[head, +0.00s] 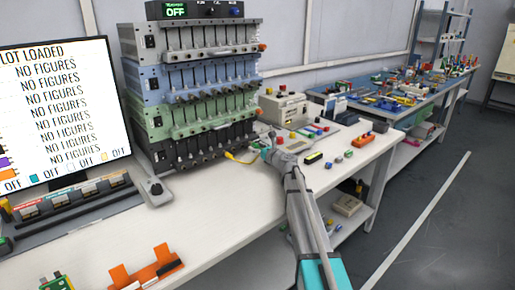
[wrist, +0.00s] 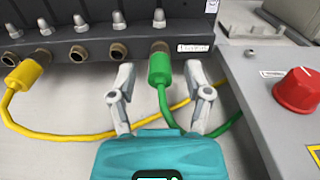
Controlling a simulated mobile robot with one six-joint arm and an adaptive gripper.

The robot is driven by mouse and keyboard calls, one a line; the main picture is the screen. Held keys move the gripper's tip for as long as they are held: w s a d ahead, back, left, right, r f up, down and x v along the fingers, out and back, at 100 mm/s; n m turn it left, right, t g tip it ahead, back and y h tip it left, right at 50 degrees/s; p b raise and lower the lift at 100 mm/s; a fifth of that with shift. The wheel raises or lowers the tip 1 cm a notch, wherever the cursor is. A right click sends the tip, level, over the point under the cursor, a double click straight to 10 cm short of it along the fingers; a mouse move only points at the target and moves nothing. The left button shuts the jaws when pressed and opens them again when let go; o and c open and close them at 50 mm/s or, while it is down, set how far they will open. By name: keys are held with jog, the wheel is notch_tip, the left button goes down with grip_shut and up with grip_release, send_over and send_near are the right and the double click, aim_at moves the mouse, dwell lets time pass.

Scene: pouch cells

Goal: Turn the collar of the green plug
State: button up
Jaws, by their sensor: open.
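The green plug (wrist: 160,69) sits at a socket in the lower front of the black rack unit in the wrist view. Its green cable (wrist: 172,112) runs down behind my gripper and curves out to the right. My gripper (wrist: 163,90) is open, with one finger on each side of the plug and visible gaps to it. In the head view my gripper (head: 268,149) is at the bench beside the black rack unit (head: 205,147). The green plug cannot be made out there.
A yellow plug (wrist: 25,74) is at a socket to the left, and its yellow cable (wrist: 60,134) crosses the bench below the green plug. A grey box with a red knob (wrist: 297,91) stands close on the right. Empty sockets (wrist: 79,53) lie between the plugs.

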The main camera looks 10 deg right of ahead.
jog(key=shift+c, duration=0.3)
grip_shut()
